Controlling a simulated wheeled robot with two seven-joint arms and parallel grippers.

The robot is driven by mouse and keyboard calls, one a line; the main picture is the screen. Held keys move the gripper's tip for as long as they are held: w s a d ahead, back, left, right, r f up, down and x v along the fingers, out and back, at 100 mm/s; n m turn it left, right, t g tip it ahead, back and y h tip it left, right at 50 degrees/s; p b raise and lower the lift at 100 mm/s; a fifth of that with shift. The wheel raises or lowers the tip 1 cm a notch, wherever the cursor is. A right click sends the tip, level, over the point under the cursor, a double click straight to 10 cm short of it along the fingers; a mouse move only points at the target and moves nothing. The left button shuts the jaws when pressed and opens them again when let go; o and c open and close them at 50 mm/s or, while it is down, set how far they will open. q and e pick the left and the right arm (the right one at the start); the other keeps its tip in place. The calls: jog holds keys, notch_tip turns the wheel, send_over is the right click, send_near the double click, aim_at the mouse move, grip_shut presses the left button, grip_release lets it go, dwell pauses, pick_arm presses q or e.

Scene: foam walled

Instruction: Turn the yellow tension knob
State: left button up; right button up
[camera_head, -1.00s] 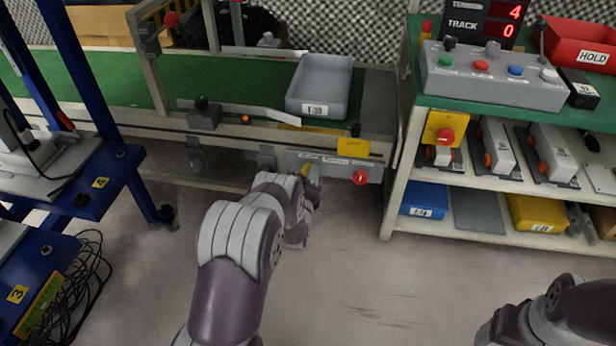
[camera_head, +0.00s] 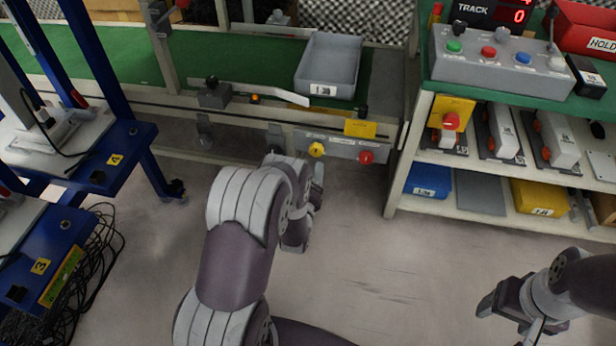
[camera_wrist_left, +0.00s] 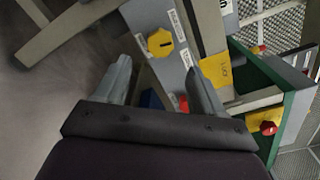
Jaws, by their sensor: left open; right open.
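The yellow tension knob (camera_head: 317,149) sits on the grey panel (camera_head: 340,150) at the front of the conveyor, to the left of a red knob (camera_head: 366,157). In the left wrist view the yellow knob (camera_wrist_left: 160,42) shows with a dark slot across it, beyond and between the fingertips. My left gripper (camera_wrist_left: 160,72) is open and empty, apart from the knob. In the head view my left gripper (camera_head: 316,190) is just below the knob, partly hidden by its own wrist. My right gripper (camera_head: 483,308) is at the lower right, far from the panel.
A grey bin (camera_head: 328,65) stands on the green conveyor belt (camera_head: 120,55). A yellow tag (camera_head: 360,128) is on the panel's upper edge. A shelf rack (camera_head: 420,205) with a control box (camera_head: 500,60) stands at right, blue carts (camera_head: 130,135) at left. The floor between is clear.

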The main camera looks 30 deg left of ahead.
pick_arm(q)
jog(key=p+v, duration=0.1)
jog(key=v, duration=0.3)
jog(key=shift+s+d, duration=0.1)
jog(key=shift+s, duration=0.3)
pick_arm(e)
jog(key=shift+r, duration=0.95)
